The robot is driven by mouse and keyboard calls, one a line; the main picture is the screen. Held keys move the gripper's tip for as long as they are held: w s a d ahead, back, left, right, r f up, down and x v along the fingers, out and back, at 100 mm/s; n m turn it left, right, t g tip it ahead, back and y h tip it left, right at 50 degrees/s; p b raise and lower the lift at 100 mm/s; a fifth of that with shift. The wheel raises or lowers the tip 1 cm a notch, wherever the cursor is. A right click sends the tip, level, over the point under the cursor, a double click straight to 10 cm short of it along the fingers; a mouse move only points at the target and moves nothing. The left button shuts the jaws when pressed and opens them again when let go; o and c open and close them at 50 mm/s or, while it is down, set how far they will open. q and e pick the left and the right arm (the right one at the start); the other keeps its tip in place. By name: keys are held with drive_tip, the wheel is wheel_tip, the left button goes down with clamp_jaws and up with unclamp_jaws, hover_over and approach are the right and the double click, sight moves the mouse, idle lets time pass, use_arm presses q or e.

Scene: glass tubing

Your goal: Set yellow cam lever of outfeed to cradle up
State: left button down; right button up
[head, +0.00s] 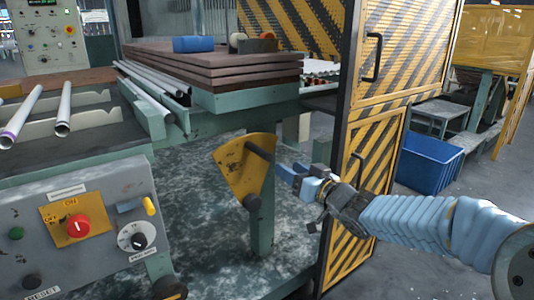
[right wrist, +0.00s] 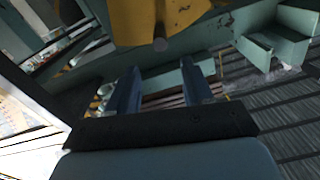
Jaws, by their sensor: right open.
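The yellow cam lever (head: 242,168) is a worn, fan-shaped plate on a green post below the outfeed bed. Its wide end is up and its narrow end is down at a dark round bolt (head: 252,202). A dark peg (head: 259,152) sticks out near its upper right. My right gripper (head: 291,178) is open and empty, just right of the plate and apart from it. In the right wrist view the yellow plate (right wrist: 135,22) fills the top, with a dark round end in front of it, beyond my two spread fingers (right wrist: 160,78). My left gripper is not seen.
A grey control panel (head: 105,205) with a red knob stands at the left. Stacked brown boards (head: 210,72) lie on the bed above. A yellow-and-black striped guard door (head: 385,130) stands close behind my right arm. A blue bin (head: 428,163) is farther right.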

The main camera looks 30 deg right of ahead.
sight(265, 155)
drive_tip(key=w, duration=0.7)
drive_tip(key=w+a, duration=0.1)
drive_tip(key=w, duration=0.3)
drive_tip(key=shift+w+p, duration=0.25)
drive_tip(key=shift+p, duration=0.05)
clamp_jaws()
